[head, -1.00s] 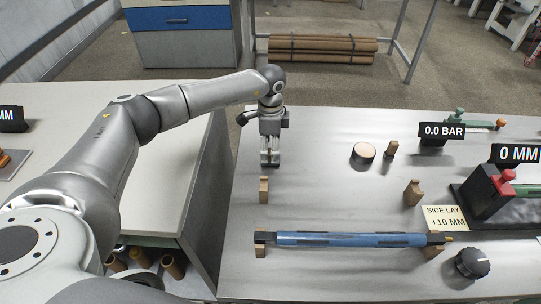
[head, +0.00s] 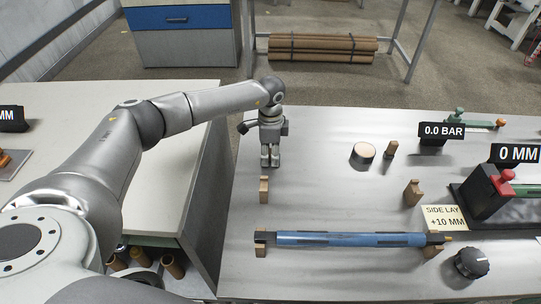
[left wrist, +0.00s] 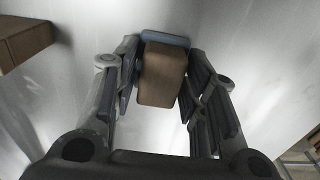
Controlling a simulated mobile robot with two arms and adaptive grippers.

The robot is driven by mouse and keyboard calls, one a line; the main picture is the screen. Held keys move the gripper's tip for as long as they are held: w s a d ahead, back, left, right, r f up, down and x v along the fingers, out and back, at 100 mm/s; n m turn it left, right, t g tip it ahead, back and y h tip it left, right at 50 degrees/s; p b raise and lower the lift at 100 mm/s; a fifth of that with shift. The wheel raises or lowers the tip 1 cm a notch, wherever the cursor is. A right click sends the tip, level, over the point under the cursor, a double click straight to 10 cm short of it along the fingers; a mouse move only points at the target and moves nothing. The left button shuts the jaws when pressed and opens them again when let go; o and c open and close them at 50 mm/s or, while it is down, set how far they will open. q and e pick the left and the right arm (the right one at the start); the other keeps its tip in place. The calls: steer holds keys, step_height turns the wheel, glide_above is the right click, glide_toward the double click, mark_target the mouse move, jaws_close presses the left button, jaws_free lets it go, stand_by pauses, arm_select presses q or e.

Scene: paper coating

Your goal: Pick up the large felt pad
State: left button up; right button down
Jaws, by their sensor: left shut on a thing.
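My left gripper (head: 270,162) is low over the left end of the steel bench in the head view. In the left wrist view, its fingers (left wrist: 162,90) are on both sides of a brown block with a blue-grey strip along its far edge, and the gripper is shut on it. I take this to be the large felt pad (left wrist: 160,78). In the head view the gripper hides most or all of it. I cannot tell whether it touches the bench. My right gripper is not in view.
A wooden rest (head: 264,190) stands just in front of the gripper; another (head: 412,193) is further right. A blue roller (head: 350,240) lies along the front. A round tin (head: 362,154) and a small wooden piece (head: 391,149) stand to the right. The bench (head: 320,190) between is clear.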

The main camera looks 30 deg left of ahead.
arm_select(q)
steer(key=shift+r, duration=0.1)
steer(key=shift+r, duration=0.3)
steer(key=shift+c, duration=1.2)
step_height(320, 180, up, 2)
steer(key=shift+w+r, duration=0.1)
jaws_close()
steer(key=s+d+r+b, duration=0.1)
steer(key=s+d+r, duration=0.8)
steer(key=d+r, duration=0.1)
steer(key=shift+d+b, duration=0.35)
steer(key=shift+d, duration=0.1)
